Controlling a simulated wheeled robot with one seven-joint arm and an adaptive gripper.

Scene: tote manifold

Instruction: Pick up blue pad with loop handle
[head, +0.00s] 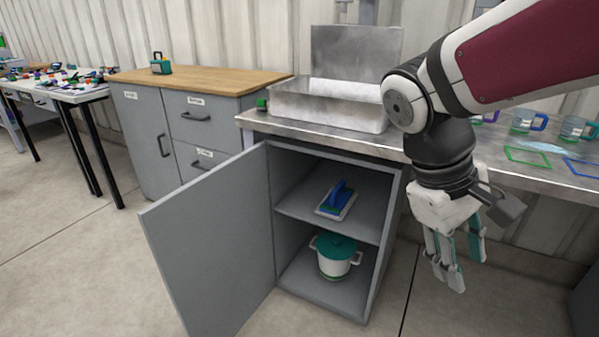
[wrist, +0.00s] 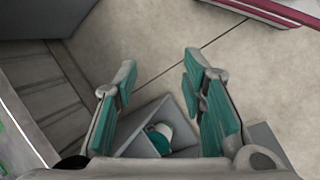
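The blue pad with a loop handle (head: 337,201) lies on the upper shelf of the open grey cabinet in the head view. Its blue handle stands up from a pale base. I cannot make it out in the wrist view. My gripper (head: 455,270) hangs pointing down, to the right of the cabinet and in front of the counter, apart from the pad. In the wrist view its two teal-padded fingers (wrist: 165,105) are spread wide with nothing between them.
The cabinet door (head: 210,245) stands open to the left. A white pot with a teal lid (head: 336,256) is on the cabinet's lower level. The shelf (head: 300,206) is bare around the pad. A metal sink box (head: 325,108) and glass mugs (head: 525,122) are on the counter. The floor in front is clear.

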